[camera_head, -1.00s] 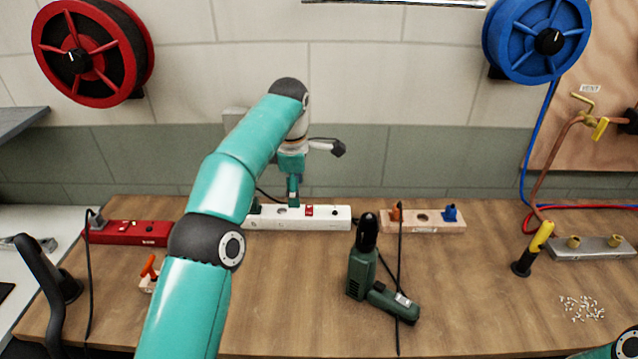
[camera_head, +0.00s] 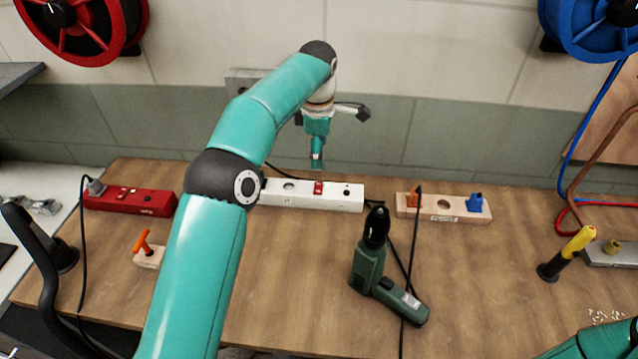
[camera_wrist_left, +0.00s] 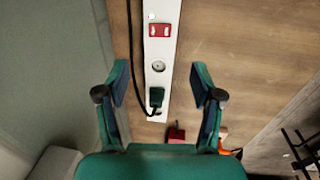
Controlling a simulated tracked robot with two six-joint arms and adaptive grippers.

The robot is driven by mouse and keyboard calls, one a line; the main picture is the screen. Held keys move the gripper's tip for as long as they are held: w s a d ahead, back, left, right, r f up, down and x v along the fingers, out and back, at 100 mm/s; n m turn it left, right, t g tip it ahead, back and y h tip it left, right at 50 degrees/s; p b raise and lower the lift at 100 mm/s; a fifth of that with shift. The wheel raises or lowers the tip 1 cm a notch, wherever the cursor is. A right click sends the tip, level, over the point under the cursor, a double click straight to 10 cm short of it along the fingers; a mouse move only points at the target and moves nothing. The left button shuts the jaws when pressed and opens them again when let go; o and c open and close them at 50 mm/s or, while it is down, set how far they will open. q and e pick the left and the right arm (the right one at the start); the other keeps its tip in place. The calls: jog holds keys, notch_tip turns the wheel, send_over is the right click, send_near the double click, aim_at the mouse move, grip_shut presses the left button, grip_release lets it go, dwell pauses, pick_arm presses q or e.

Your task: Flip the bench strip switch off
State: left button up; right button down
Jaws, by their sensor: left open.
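A white power strip (camera_head: 300,193) lies along the back of the wooden bench, with a red rocker switch (camera_head: 318,188) on its top. In the left wrist view, the red switch (camera_wrist_left: 160,30) sits beyond a round socket and a green plug (camera_wrist_left: 156,97) on the strip. I cannot tell which way the rocker is tilted. My left gripper (camera_head: 317,160) is above and behind the strip, apart from it. In the left wrist view its fingers (camera_wrist_left: 160,68) are open and empty, spread either side of the strip near the socket. My right gripper is out of view.
A red power strip (camera_head: 128,200) is at the left, and a wooden block with orange and blue parts (camera_head: 444,206) at the right. The wall is close behind. The bench's front middle is clear.

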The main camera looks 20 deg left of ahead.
aim_at(320, 188)
pick_arm(q)
jog(key=f, duration=0.4)
jog(key=w+f, duration=0.1)
jog(key=f, duration=0.7)
jog(key=shift+w+a+f+p, duration=0.2)
jog(key=shift+f+p, duration=0.05)
jog(key=shift+p, duration=0.15)
